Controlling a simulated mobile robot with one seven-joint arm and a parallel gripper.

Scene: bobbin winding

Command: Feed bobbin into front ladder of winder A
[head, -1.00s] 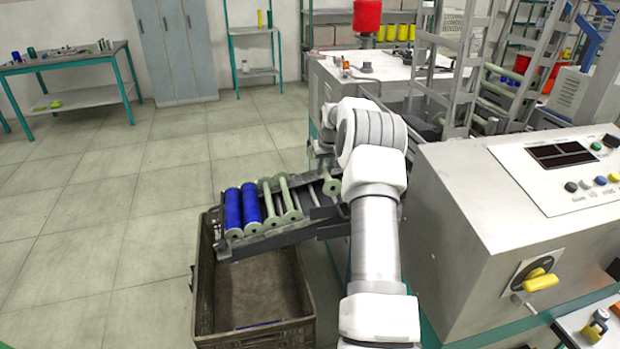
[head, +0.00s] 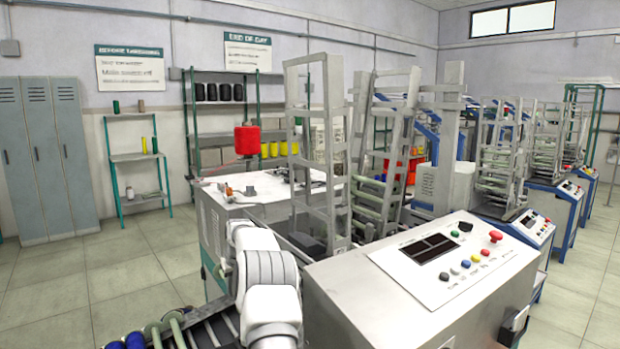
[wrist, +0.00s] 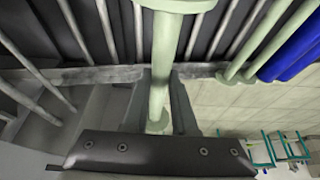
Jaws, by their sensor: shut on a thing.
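In the wrist view a pale green empty bobbin (wrist: 166,55) stands lengthwise between the fingers of my gripper (wrist: 158,108), which is shut on it. One flange shows at the top edge and the other end lies near the palm. The bobbin is above or among the bars of the slatted rack (wrist: 95,75); contact with them cannot be told. In the head view my gripper is out of sight and my arm shows at the bottom. Winder A (head: 340,290) has two tall grey ladders, a nearer one (head: 335,120) and another behind it to the right (head: 411,115).
Blue bobbins (wrist: 297,62) and more green ones (wrist: 240,68) lie at the right of the wrist view. The control panel (head: 450,262) stands right of my arm. Further winders (head: 545,225) line the right. The floor at left (head: 75,285) is clear.

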